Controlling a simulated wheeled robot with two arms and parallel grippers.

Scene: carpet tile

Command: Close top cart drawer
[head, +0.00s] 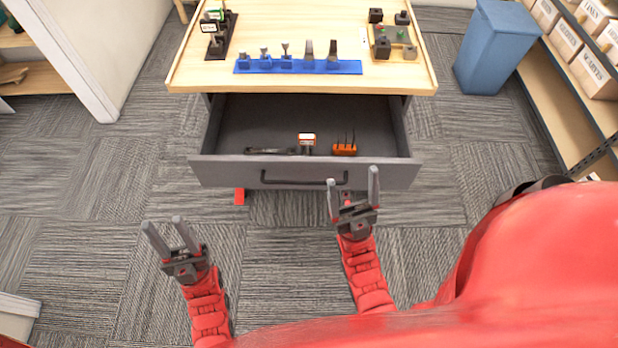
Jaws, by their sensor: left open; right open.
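The cart (200,80) has a light wooden top and stands straight ahead of me. Its grey top drawer (305,176) is pulled out toward me, with a dark bar handle (304,181) on its front. Inside the drawer lie a dark tool (272,151), a small orange-and-white item (306,140) and an orange holder (345,149) with thin pins. My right gripper (353,192) is open and empty, just in front of the drawer front near the right end of the handle. My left gripper (168,232) is open and empty, lower left of the drawer, apart from it.
On the cart top are a blue rack (298,66) of tools, a dark tray (219,38) and a wooden tray (393,42). A blue bin (494,50) and a shelf with white boxes (592,72) stand at right. A wall edge (90,60) is at left.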

